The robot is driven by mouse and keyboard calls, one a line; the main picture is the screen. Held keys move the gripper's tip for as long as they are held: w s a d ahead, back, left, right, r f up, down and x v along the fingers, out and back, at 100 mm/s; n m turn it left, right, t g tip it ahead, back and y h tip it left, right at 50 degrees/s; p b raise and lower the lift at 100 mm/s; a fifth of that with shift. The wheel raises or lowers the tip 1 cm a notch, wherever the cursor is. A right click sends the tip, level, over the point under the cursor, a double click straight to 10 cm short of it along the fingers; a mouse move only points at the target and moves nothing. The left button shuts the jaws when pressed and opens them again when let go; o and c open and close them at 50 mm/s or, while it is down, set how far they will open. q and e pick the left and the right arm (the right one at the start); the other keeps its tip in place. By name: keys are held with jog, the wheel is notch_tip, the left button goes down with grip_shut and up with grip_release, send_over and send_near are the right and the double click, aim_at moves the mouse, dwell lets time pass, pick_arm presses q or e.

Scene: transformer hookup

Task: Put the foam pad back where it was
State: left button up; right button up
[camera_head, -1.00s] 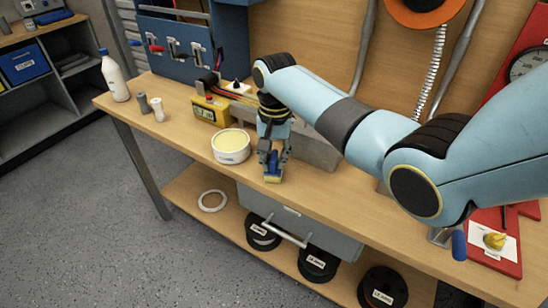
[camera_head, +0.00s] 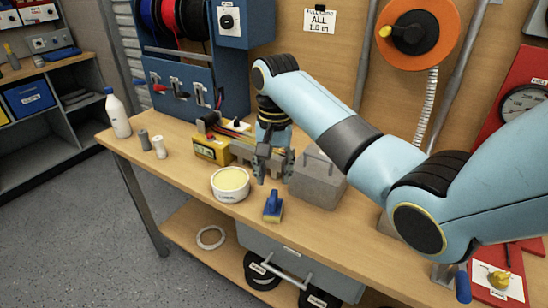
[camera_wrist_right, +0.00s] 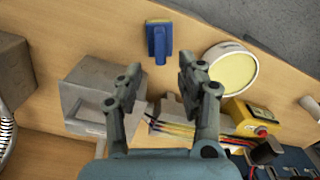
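The foam pad, a small blue-handled block with a yellow underside (camera_head: 273,206), lies on the bench near its front edge, just right of the white tub (camera_head: 230,185). It also shows in the right wrist view (camera_wrist_right: 159,42), beyond my fingertips and apart from them. My right gripper (camera_head: 273,168) is open and empty above the bench, behind the pad. In the right wrist view (camera_wrist_right: 158,82) its fingers are spread with a clear gap. My left gripper is not in either view.
A grey metal block (camera_head: 317,182) stands right of my right gripper. A yellow device (camera_head: 211,149) with coloured wires sits behind the tub. The front bench strip right of the pad is clear.

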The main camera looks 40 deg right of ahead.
aim_at(274, 195)
notch_tip(274, 195, up, 4)
jog(key=shift+r, duration=0.1)
dwell(0.5)
